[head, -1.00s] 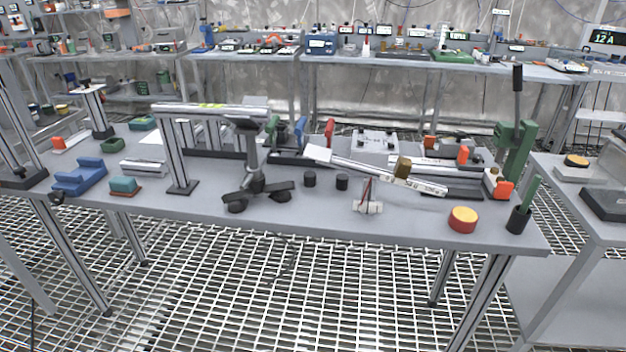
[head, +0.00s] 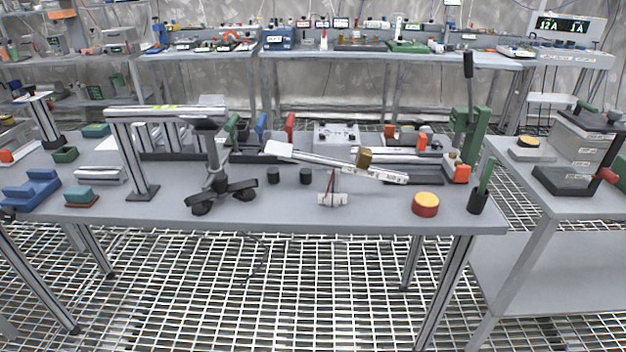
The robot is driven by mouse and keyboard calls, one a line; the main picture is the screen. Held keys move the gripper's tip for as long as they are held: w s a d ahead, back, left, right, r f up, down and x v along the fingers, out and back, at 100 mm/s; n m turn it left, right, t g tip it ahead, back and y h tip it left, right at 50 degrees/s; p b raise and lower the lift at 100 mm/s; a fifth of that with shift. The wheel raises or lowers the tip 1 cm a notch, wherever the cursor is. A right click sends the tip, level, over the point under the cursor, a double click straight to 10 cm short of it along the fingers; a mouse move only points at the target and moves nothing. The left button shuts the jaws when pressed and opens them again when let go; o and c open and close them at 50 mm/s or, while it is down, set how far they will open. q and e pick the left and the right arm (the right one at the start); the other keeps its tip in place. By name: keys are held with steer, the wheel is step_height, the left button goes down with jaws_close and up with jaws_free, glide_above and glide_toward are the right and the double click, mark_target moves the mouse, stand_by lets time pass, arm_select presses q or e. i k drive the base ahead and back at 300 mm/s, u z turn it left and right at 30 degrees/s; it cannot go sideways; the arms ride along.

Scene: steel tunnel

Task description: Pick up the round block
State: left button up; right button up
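A round block (head: 425,204) with a yellow top and red side sits upright on the grey table (head: 300,216), near its front right edge. It stands left of a dark cup holding a green-handled tool (head: 480,190). Two small black cylinders (head: 273,175) also stand on the table near the middle. Neither of my grippers shows in the head view.
A tilted beam balance (head: 340,164) and a black-footed stand (head: 217,185) occupy the table's middle. A green lever press (head: 470,130) stands behind the block. A second table (head: 550,205) with a grey machine is to the right. Open grating floor lies in front.

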mark_target(306, 173)
steer(key=z, duration=0.1)
steer(key=k, duration=0.35)
steer(key=z, duration=0.3)
steer(key=i, duration=1.05)
steer(key=u, duration=1.15)
